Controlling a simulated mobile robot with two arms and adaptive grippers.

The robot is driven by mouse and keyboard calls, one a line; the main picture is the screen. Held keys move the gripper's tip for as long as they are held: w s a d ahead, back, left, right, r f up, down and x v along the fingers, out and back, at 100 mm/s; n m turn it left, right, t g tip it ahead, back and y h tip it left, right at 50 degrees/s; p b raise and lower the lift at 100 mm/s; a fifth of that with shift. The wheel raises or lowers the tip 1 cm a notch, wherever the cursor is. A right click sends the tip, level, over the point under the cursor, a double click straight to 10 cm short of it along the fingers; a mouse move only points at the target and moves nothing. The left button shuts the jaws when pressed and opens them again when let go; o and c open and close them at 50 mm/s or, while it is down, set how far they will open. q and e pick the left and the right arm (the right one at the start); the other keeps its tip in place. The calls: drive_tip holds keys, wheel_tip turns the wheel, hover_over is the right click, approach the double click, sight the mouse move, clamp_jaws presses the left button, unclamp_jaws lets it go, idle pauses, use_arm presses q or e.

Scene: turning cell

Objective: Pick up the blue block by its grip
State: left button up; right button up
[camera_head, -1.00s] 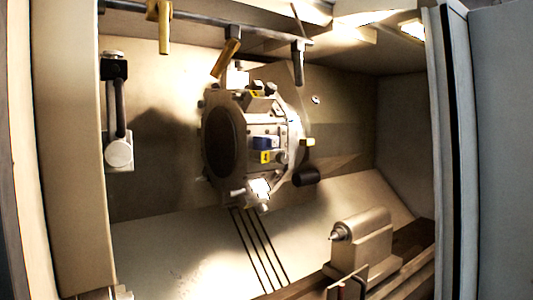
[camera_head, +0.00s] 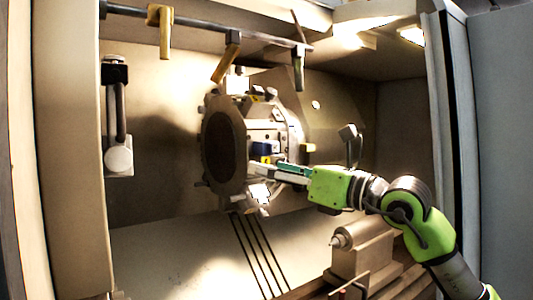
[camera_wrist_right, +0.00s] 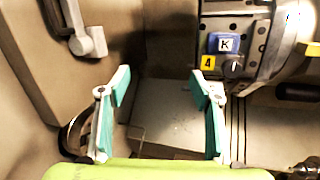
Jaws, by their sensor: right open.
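The blue block (camera_head: 263,147) sits on the face of the turret (camera_head: 287,130). In the right wrist view the blue block (camera_wrist_right: 225,43) shows a white plate marked K, up and right of the jaws; a separate grip on it cannot be made out. A yellow plate marked 4 (camera_wrist_right: 208,62) is just below left of it. My right gripper (camera_head: 277,172) reaches in from the right, just below the block in the head view. In the wrist view the right gripper (camera_wrist_right: 160,86) is open, with nothing between its fingers. My left gripper is not in view.
A bar with hanging brackets (camera_head: 210,26) runs above the turret. A tailstock (camera_head: 362,247) stands at lower right. A handle-like fitting (camera_head: 118,158) is on the left wall. Tool holders stick out around the turret. The floor left of the tailstock is clear.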

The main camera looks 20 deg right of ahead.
sight(275, 149)
drive_tip(key=w+d+r+m+t+h, duration=0.1)
drive_tip(key=d+r+m+h, duration=0.15)
drive_tip(key=d+h, duration=0.4)
drive_tip(key=shift+n+y, duration=0.45)
drive_tip(key=shift+y, duration=0.4)
drive_tip(key=p+x, duration=0.1)
drive_tip(key=x, duration=0.1)
drive_tip(key=d+p+x, duration=0.1)
drive_tip(key=x, duration=0.2)
drive_tip(key=p+x, duration=0.1)
drive_tip(key=x, duration=0.2)
drive_tip(key=shift+w+d+r+p, duration=0.25)
drive_tip(key=shift+w+d+p, duration=0.05)
drive_tip(key=shift+w, duration=0.2)
drive_tip(key=p+x, duration=0.2)
drive_tip(key=x, duration=0.1)
drive_tip(key=p+x, duration=0.1)
drive_tip(key=shift+w+d, duration=0.25)
drive_tip(key=shift+w, duration=0.05)
drive_tip(key=shift+w+a+f+p, duration=0.1)
drive_tip(key=shift+w+a+p, duration=0.05)
drive_tip(key=shift+w+p, duration=0.2)
drive_tip(key=c, duration=1.3)
